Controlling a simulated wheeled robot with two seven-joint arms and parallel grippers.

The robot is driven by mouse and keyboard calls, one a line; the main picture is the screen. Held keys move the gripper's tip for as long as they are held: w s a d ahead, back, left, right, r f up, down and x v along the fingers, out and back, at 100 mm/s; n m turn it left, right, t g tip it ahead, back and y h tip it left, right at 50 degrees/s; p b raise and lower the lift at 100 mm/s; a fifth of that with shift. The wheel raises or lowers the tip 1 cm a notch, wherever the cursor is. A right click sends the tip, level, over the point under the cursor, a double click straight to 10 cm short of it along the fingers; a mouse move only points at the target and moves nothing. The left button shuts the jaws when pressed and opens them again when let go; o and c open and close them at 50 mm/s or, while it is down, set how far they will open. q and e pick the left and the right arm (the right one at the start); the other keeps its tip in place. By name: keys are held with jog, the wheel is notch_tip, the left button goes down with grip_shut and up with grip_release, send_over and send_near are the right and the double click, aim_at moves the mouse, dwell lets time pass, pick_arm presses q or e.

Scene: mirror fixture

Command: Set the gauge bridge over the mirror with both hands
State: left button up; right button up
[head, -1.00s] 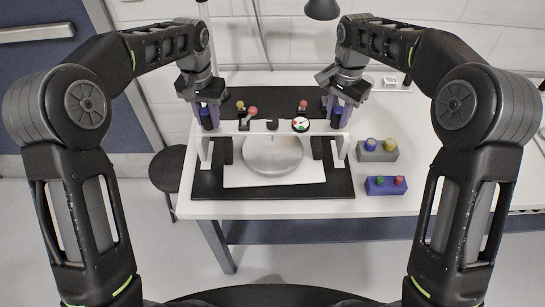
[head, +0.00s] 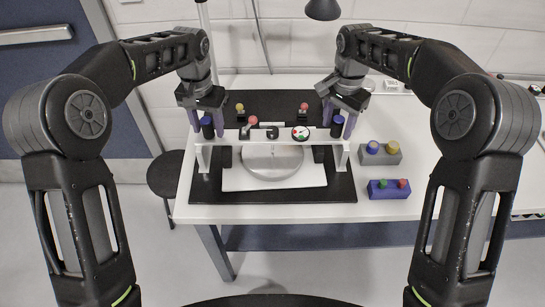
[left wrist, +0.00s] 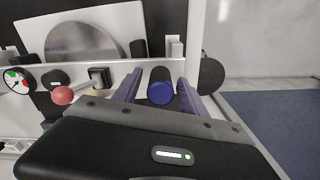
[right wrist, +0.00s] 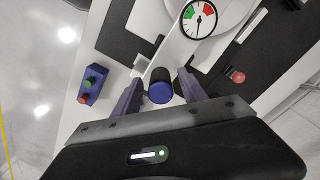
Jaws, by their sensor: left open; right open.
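The white gauge bridge (head: 235,146) spans the round grey mirror (head: 272,166), which lies on a white plate (head: 240,182). Its legs (head: 341,158) come down on both sides of the plate; their exact foot contact is unclear. The beam carries a round dial gauge (head: 300,133) and a dark post with a blue cap at each end. My left gripper (head: 207,129) is open, its fingers on either side of the left post (left wrist: 160,88) with gaps. My right gripper (head: 338,129) is open around the right post (right wrist: 160,87), also with gaps showing.
A dark mat (head: 210,195) lies under the plate on the white table (head: 400,211). Right of it stand a grey block (head: 379,154) and a blue block (head: 389,188) with coloured knobs. Red and yellow knobs stand behind the bridge. A dark stool (head: 166,174) is left of the table.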

pick_arm(q)
notch_tip(320, 180, up, 7)
jog(key=shift+r, duration=0.15)
dwell(0.4)
pick_arm(e)
notch_tip(320, 180, up, 8)
jog(key=shift+f, duration=0.25)
dwell(0.7)
